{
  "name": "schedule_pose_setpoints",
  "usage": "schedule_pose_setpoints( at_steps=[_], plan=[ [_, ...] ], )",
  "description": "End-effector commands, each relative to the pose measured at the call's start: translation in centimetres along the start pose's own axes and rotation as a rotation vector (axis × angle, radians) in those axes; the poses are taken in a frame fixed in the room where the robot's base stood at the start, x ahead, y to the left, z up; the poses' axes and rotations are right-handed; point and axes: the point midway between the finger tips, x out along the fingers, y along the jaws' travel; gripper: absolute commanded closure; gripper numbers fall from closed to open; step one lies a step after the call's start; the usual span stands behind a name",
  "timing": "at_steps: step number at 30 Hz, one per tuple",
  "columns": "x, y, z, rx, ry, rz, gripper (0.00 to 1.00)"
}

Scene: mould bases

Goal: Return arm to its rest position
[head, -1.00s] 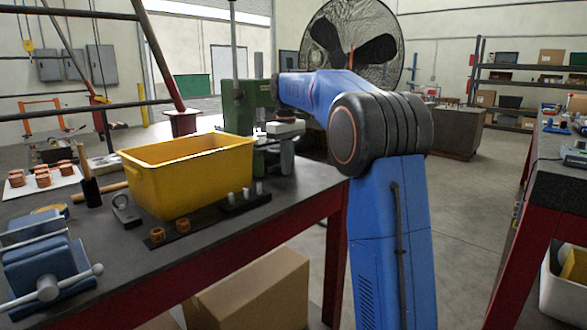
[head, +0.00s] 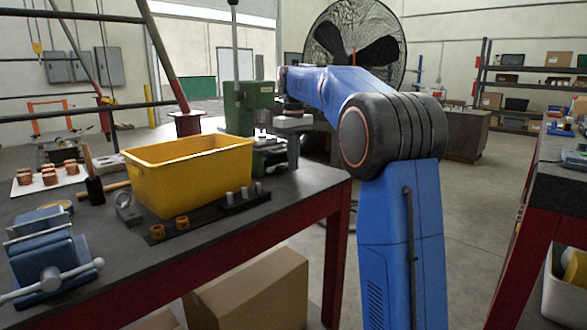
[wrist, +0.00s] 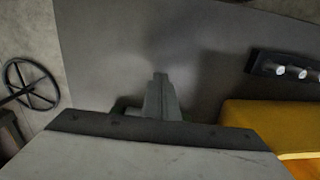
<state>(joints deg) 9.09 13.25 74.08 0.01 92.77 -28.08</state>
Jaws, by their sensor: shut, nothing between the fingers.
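My blue arm stands at the right of the workbench (head: 300,205) in the head view and reaches over its back right corner. My gripper (head: 293,160) hangs downward there, partly hidden, beside the green press. In the wrist view my gripper (wrist: 160,78) shows as a narrow grey wedge with its fingers together and nothing between them. It is over bare dark bench top.
A yellow bin (head: 190,185) stands left of my gripper, with a dark strip holding grey pegs (head: 245,194) and copper rings (head: 182,222) before it. The green press (head: 243,108) is close by. A blue vise (head: 45,265) sits front left. Open floor lies right.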

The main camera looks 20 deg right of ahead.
Motion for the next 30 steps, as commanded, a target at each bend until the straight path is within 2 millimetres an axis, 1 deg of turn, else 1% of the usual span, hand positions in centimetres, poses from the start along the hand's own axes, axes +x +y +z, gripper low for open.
schedule_pose_setpoints(
  at_steps=[1,6,9,12,16,23,26,30],
  plan=[
    [-0.9,0.1,-0.1,0.000,0.004,0.002,1.00],
    [-3.8,0.1,-0.1,0.000,0.004,0.002,1.00],
    [-5.3,0.1,-0.1,0.000,0.003,0.002,1.00],
    [-6.4,0.1,-0.1,0.000,0.003,0.002,1.00],
    [-7.2,0.0,0.0,0.000,0.002,0.001,1.00],
    [-7.4,-0.1,0.2,0.001,0.004,0.002,1.00],
    [-7.5,-0.9,1.0,0.007,0.011,0.006,1.00],
    [-7.4,-2.9,3.2,0.028,0.037,0.018,1.00]
  ],
)
